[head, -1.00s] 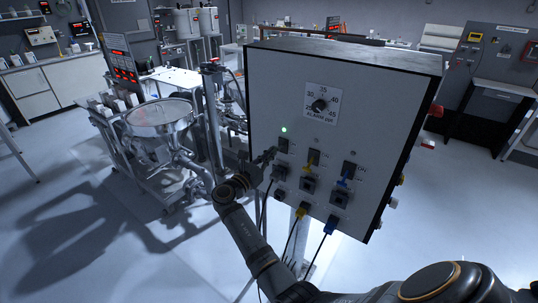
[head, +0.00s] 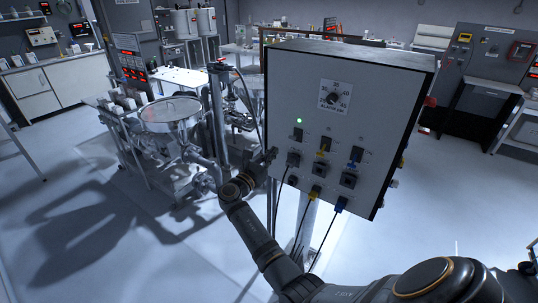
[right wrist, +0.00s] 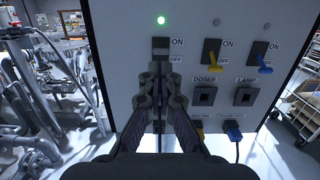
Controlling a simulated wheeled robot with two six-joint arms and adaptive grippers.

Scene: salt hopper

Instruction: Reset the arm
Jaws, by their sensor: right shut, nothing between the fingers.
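My right gripper (head: 271,155) is shut and empty, near the left edge of the grey control box (head: 385,85). In the right wrist view its fingertips (right wrist: 160,72) overlap the area just below the left switch (right wrist: 161,47); I cannot tell whether they touch the panel. A green light (head: 299,121) glows above that switch. A yellow switch (head: 323,147) and a blue switch (head: 356,157) sit to its right. A black plug (head: 293,160) with a cable appears to be in the upper left socket. My left gripper is out of view.
A metal hopper (head: 172,113) on a frame stands left of the box. A yellow plug (head: 315,192) and a blue plug (head: 341,203) hang cables below the panel. The floor at right is clear.

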